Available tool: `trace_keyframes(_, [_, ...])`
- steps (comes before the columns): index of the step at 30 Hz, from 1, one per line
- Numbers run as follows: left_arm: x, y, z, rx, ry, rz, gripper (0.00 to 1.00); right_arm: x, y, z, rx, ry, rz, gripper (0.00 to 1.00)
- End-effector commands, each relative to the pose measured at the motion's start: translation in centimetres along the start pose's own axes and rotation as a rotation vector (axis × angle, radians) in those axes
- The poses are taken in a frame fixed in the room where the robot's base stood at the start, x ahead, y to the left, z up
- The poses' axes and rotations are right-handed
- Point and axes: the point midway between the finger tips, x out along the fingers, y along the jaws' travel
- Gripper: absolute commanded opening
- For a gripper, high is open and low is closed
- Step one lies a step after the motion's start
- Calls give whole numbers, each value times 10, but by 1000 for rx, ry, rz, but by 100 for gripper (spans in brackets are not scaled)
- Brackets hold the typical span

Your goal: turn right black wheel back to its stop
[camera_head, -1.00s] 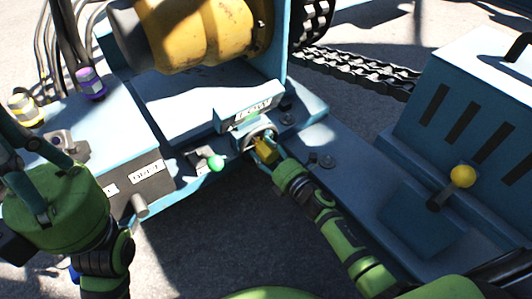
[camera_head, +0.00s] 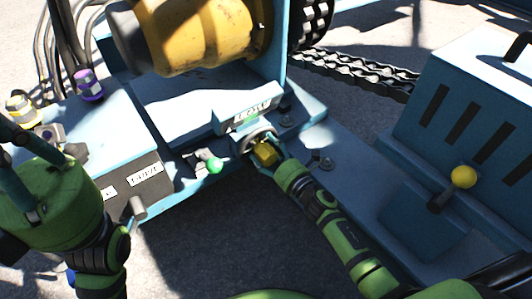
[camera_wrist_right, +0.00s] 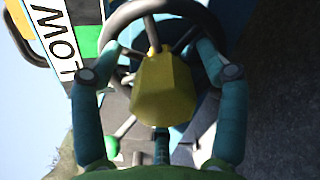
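The black wheel (camera_head: 243,144) sits under the "LOW" label plate (camera_head: 250,113) on the blue machine, partly hidden by my right gripper. In the right wrist view its dark rim (camera_wrist_right: 150,9) and spokes show. A yellow block-shaped knob (camera_wrist_right: 163,88) stands out from it towards the wrist camera; it also shows in the head view (camera_head: 265,153). My right gripper (camera_wrist_right: 158,50) is open, its teal fingers on either side of the knob with gaps, fingertips near the rim. My left gripper (camera_head: 38,136) is open at the left, apart from the wheel.
A green-knobbed lever (camera_head: 214,166) is close left of the wheel. A yellow-knobbed lever (camera_head: 463,177) stands on the right by a slotted blue housing (camera_head: 470,110). A chain (camera_head: 350,70), yellow drum (camera_head: 200,35) and cables (camera_head: 60,50) are behind. Bare ground lies below.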

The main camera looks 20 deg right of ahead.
Motion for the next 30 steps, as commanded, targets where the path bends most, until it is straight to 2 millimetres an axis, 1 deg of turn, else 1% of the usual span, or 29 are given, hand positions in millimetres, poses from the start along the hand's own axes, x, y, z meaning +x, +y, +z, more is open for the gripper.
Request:
trace_keyframes(6, [-2,-1,2,0,-8,-7,0,0,2,-3,4,4,4,75])
trace_keyframes(10, [-2,-1,2,0,-8,-6,0,-9,1,-4,3,6,4,75])
trace_keyframes(14, [-2,0,2,0,-7,-4,0,-32,1,-4,3,6,2,75])
trace_keyframes(21, [-2,0,1,-1,-6,-2,0,-84,0,-3,5,4,0,75])
trace_keyframes(24, [-2,0,1,-1,-6,-2,0,-101,1,-2,4,3,2,75])
trace_keyframes(27, [-2,0,1,-1,-5,-2,0,-112,0,-1,4,2,1,75])
trace_keyframes(30, [-2,0,1,-1,-5,-2,0,-119,0,-1,2,1,2,75])
